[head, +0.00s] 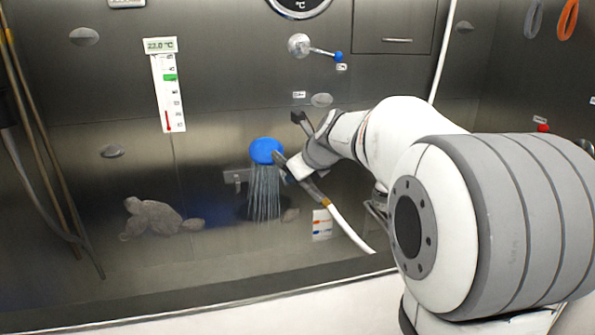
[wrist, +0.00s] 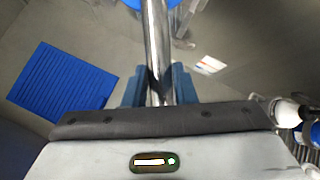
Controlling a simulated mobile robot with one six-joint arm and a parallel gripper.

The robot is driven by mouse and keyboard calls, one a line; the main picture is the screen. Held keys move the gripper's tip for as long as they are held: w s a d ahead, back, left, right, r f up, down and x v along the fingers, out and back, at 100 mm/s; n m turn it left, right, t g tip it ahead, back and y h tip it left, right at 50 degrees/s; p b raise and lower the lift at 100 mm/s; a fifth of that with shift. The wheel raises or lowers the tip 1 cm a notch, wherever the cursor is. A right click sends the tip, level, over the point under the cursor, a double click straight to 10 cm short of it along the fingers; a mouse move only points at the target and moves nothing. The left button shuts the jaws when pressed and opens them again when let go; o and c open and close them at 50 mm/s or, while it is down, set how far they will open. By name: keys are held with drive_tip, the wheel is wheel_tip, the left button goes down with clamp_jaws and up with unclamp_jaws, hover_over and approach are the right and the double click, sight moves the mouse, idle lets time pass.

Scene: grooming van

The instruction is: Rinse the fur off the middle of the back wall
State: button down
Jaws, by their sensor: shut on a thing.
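My gripper (head: 299,166) is shut on the metal handle of a shower head (head: 267,150) with a blue face. In the wrist view the handle (wrist: 157,48) runs between my blue fingers (wrist: 159,84). Water streams (head: 264,193) fall straight down from the head in front of the back wall (head: 225,100). Grey fur-like tufts sit on this wall: one near the middle (head: 321,100), just above my gripper, and others at upper left (head: 84,36), left (head: 112,151) and upper right (head: 463,27). A larger grey-brown clump (head: 155,218) lies low at the left.
A lever with a blue knob (head: 338,57) and a temperature strip reading 22.0 °C (head: 168,85) are on the wall. A white hose (head: 348,233) trails from the handle. A blue ribbed mat (wrist: 62,80) shows in the wrist view. The tub's front rim (head: 190,310) runs across below.

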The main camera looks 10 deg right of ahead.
drive_tip(key=shift+d+r, duration=0.1)
drive_tip(key=shift+d, duration=0.05)
drive_tip(key=shift+d, duration=0.5)
drive_tip(key=shift+a, duration=0.1)
drive_tip(key=shift+a+p, duration=0.55)
drive_tip(key=shift+p, duration=0.05)
drive_tip(key=shift+d, duration=0.6)
